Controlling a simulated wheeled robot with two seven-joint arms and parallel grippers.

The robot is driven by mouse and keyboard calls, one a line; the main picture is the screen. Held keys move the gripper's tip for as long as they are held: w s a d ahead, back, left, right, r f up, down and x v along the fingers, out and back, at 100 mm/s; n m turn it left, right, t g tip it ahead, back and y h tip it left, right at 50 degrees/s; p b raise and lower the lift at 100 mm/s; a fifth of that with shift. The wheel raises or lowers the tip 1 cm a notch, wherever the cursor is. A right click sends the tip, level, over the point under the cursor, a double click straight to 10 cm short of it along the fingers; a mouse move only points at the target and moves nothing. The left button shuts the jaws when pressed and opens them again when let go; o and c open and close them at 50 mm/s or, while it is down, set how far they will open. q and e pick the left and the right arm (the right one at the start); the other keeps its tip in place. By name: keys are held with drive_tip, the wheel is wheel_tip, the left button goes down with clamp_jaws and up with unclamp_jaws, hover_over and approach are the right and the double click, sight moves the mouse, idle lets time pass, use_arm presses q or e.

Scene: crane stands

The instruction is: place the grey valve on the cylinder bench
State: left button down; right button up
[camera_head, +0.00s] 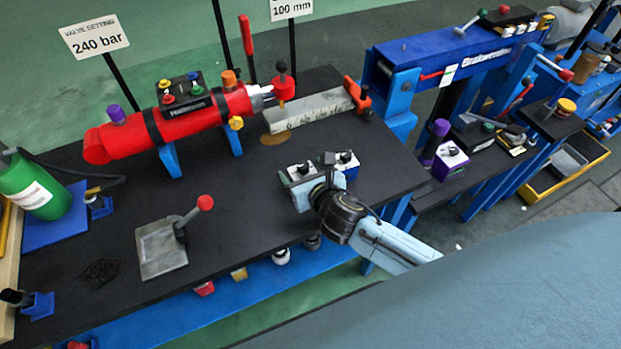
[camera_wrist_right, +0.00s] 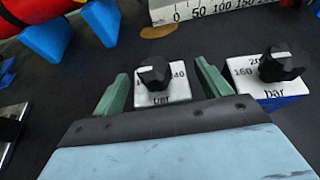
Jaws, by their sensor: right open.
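Two valves with black knobs and white dial plates stand on the black bench top near its right front edge. The left valve (camera_head: 303,169), whose base colour is hard to tell, appears between my right gripper's (camera_wrist_right: 162,87) green fingers in the right wrist view (camera_wrist_right: 160,90). The fingers are open with gaps on both sides. The other valve (camera_head: 346,162) has a blue base and stands right of the fingers (camera_wrist_right: 270,75). The bench (camera_head: 95,220) carries a red cylinder (camera_head: 175,125) on blue supports. My right gripper (camera_head: 305,192) partly covers the valves in the head view. My left gripper is not in view.
A ruler block (camera_head: 310,109) lies behind the valves. A grey plate with a red-knobbed lever (camera_head: 163,248) stands front left, and a green bottle (camera_head: 35,190) far left. A lower bench (camera_head: 560,122) with tools is at right. The middle bench top is clear.

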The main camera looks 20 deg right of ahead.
drive_tip(key=p+v, duration=0.1)
drive_tip(key=v, duration=1.1)
drive_tip(key=shift+p, duration=0.35)
drive_tip(key=shift+w, duration=0.1)
